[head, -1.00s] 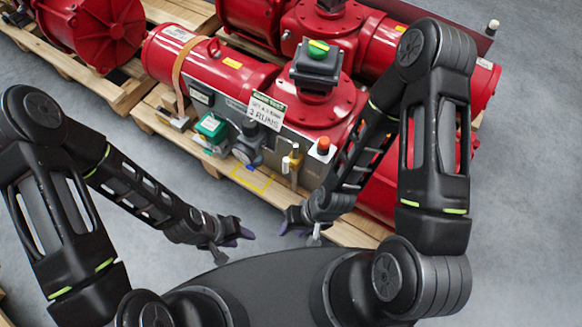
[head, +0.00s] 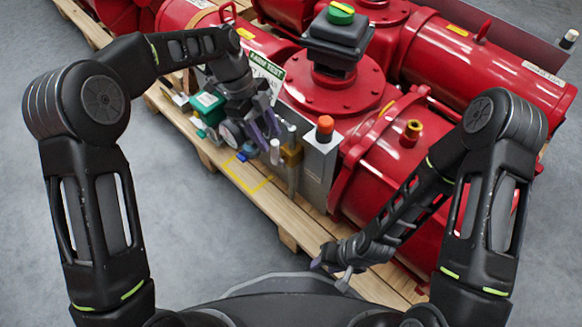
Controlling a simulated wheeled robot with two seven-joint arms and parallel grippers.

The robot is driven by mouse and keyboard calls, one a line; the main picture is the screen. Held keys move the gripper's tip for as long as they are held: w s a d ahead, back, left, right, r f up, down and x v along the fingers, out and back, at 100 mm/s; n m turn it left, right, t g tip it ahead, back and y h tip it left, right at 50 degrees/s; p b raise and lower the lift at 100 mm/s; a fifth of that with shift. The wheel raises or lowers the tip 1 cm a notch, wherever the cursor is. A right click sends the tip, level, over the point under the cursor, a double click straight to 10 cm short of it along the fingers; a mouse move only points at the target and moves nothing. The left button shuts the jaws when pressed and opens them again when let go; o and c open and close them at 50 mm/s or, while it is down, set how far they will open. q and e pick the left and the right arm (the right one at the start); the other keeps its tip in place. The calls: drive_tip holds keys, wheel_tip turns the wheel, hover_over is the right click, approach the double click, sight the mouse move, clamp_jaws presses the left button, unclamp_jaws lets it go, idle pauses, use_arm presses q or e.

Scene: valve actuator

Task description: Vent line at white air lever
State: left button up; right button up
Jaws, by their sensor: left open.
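The white lever (head: 275,151) stands upright in front of the brass valve (head: 291,153) on the side of the grey control panel (head: 318,165). My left gripper (head: 265,128) is open, just behind and left of the white lever in the picture. Its purple fingers point down toward the lever. I cannot tell whether they touch it; nothing shows between them. My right gripper (head: 331,268) is low at the pallet's front edge, away from the lever. Its jaw state is unclear from this angle.
An orange-red button (head: 325,126) tops the panel. A round gauge (head: 229,134) and a green box (head: 207,107) sit left of my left gripper. A hanging sign (head: 270,72) is partly hidden. Red actuators (head: 335,90) fill the wooden pallet (head: 232,180). Grey floor lies in front.

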sight(278, 155)
use_arm(q)
drive_tip(key=shift+r, duration=0.15)
drive_tip(key=b+x, duration=0.2)
drive_tip(key=x, duration=0.6)
drive_tip(key=shift+b, duration=0.3)
drive_tip(key=shift+c, duration=0.3)
clamp_jaws()
idle(1.0)
